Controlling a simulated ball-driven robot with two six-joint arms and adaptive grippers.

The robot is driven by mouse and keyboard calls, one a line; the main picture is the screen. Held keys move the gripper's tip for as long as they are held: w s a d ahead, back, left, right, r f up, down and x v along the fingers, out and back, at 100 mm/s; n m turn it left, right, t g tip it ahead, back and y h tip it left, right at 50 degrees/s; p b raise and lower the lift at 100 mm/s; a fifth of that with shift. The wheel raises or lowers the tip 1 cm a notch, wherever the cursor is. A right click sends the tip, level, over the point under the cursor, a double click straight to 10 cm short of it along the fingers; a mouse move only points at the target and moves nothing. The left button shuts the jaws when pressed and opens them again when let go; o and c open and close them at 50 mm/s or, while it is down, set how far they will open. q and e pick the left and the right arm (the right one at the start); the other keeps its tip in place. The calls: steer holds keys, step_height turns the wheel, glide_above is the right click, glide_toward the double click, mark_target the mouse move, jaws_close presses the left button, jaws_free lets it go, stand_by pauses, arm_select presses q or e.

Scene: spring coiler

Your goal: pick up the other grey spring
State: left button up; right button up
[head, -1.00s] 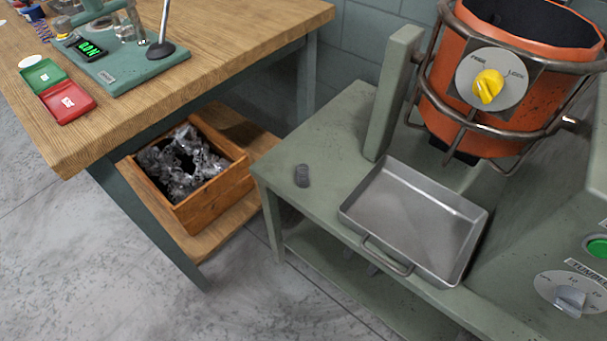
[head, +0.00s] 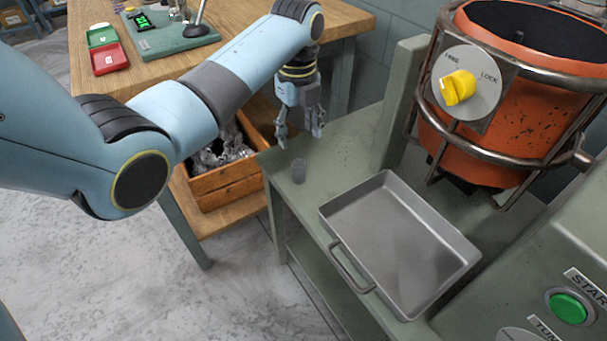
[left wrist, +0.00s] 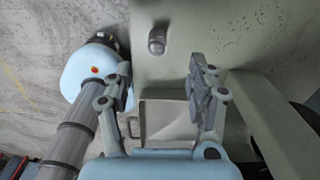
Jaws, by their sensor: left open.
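A small grey spring (head: 299,170) stands on the green-grey bench (head: 330,168), near its left edge and left of the metal tray. It also shows in the left wrist view (left wrist: 157,40), beyond my fingertips. My left gripper (head: 300,134) points down above the bench, just above and behind the spring in the head view. Its fingers are apart with nothing between them, and in the left wrist view (left wrist: 161,76) the spring lies roughly in line with the gap. My right gripper is not in view.
The metal tray (head: 400,250) is empty. An orange drum (head: 490,125) in a pipe frame stands behind it, with a green button (head: 568,307) at right. A bench post (head: 402,105) rises near the gripper. A wooden crate (head: 225,185) of scrap sits below the wooden table (head: 343,20).

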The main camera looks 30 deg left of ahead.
mark_target(298, 163)
arm_select(q)
step_height(298, 163, down, 3)
steer(key=shift+s+d+f+b, duration=0.1)
steer(key=shift+d+f+b, duration=0.05)
steer(key=shift+b, duration=0.2)
steer(key=shift+f, duration=0.65)
steer(key=f, duration=0.2)
steer(key=f+b, duration=0.1)
steer(key=f, duration=0.1)
steer(key=shift+s+f+b, duration=0.2)
steer(key=shift+f+b, duration=0.1)
steer(key=shift+f, duration=0.1)
jaws_close()
steer(key=shift+r, duration=0.15)
